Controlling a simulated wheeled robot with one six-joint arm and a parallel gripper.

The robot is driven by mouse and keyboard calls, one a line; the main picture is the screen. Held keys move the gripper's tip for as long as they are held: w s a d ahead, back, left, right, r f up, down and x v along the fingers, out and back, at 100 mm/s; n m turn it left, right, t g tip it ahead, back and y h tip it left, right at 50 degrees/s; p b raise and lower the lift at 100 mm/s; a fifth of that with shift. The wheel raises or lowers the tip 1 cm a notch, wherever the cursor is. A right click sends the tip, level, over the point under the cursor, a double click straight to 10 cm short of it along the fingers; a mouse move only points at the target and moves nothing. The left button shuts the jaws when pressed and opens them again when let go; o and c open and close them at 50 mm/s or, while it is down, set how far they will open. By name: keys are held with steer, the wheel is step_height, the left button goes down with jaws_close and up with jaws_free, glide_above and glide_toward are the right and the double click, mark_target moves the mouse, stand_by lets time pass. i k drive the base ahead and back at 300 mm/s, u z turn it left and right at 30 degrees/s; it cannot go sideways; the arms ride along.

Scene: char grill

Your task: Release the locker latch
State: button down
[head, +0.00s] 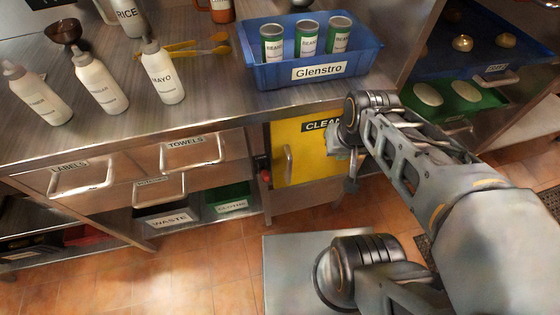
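The yellow locker (300,160) sits under the counter in the head view, its door closed. Its label begins "CLEAN" and my arm covers the rest. A grey upright handle (288,165) is on the left of the door. A small red part (266,176), which may be the latch, sits at the door's left edge on the frame. My gripper (345,168) is in front of the door's right side, to the right of the handle and apart from it. Its fingers are small and partly hidden, so I cannot tell if they are open.
A blue crate (370,62) labelled Glenstro with several cans stands on the counter above. Drawers with handles (82,181) and a waste bin (170,217) are left of the locker.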

mark_target(265, 177)
steer(key=u, duration=0.05)
steer(key=k, duration=1)
steer(key=u, duration=1.15)
steer(key=i, duration=0.55)
